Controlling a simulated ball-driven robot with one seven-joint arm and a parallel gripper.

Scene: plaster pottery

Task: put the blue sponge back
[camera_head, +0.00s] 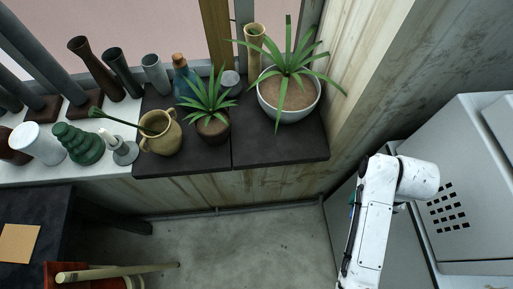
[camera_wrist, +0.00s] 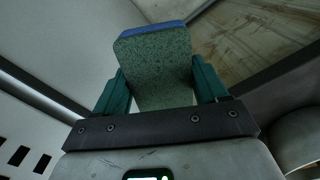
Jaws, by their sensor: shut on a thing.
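The blue sponge (camera_wrist: 155,52) shows in the wrist view as a block with a speckled grey-green face and a blue layer along its far edge. My gripper (camera_wrist: 158,82) is shut on it, with one teal finger against each side. The sponge sticks out beyond the fingertips. In the head view my white arm is at the right, and the gripper and sponge are mostly hidden behind it. I cannot tell what lies directly under the sponge.
A grey cabinet (camera_head: 470,205) with a perforated panel stands at the right beside my arm. A dark shelf (camera_head: 190,162) along the wall holds potted plants, a tan jug (camera_head: 161,138) and bottles. The grey floor (camera_head: 250,245) in the middle is clear.

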